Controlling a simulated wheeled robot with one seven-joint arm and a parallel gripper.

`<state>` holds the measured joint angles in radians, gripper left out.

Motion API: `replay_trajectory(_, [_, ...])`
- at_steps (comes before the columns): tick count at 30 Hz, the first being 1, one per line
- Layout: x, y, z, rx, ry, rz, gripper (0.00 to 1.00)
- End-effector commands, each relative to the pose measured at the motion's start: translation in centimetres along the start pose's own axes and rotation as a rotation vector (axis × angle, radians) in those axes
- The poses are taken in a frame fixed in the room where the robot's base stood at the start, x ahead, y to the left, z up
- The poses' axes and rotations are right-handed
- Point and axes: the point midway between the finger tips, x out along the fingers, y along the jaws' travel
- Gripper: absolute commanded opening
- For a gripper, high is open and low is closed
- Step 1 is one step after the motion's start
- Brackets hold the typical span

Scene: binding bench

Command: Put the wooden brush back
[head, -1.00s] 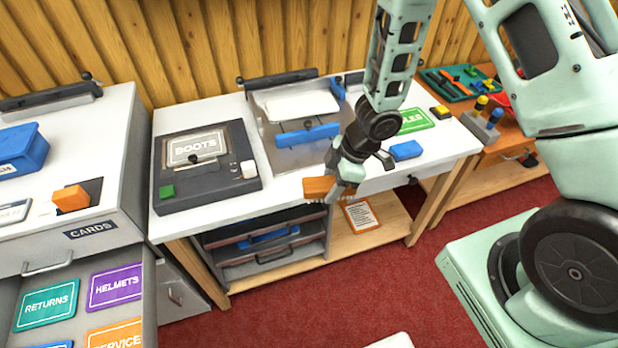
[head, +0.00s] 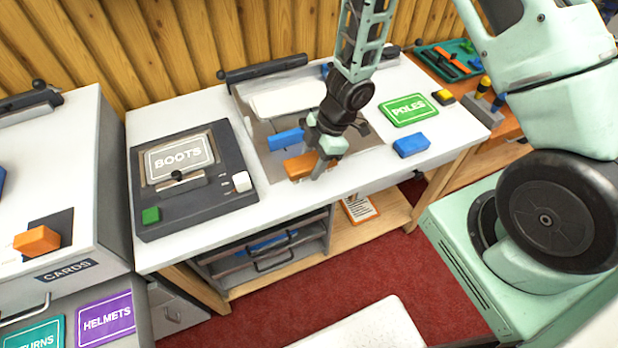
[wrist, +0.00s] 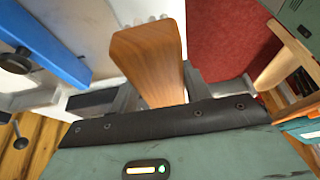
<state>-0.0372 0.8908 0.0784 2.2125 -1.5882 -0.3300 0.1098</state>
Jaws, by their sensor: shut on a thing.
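The wooden brush (head: 300,167) is an orange-brown block in the head view, at the front of the metal plate on the white bench. My gripper (head: 318,163) is shut on it from the right. In the wrist view the wood-grained brush (wrist: 148,58) sticks out from between the fingers. I cannot tell whether the brush touches the surface or hangs just above it.
A blue bar (head: 286,139) lies on the metal plate (head: 277,167) just behind the brush. The dark BOOTS press (head: 200,206) stands to the left. A blue block (head: 411,145) and a green POLES card (head: 408,109) lie to the right. An orange block (head: 37,240) sits on the CARDS cabinet.

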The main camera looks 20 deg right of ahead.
Motion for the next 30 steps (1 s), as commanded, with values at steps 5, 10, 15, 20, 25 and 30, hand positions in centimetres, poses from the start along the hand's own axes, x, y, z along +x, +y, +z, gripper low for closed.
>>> replay_trajectory(5, [2.8, 0.0, 1.1, 0.0, 0.001, -0.001, 0.26])
replay_trajectory(10, [4.4, 0.0, 1.8, 0.001, 0.0, -0.001, 0.26])
replay_trajectory(15, [6.3, 0.0, 2.5, 0.0, 0.001, -0.001, 0.26])
replay_trajectory(20, [6.5, 0.1, 2.7, -0.001, 0.001, 0.002, 0.26])
replay_trajectory(25, [6.5, 0.1, 2.7, 0.0, 0.001, 0.002, 0.26])
replay_trajectory(30, [6.8, 0.1, 2.8, -0.001, 0.001, 0.002, 0.61])
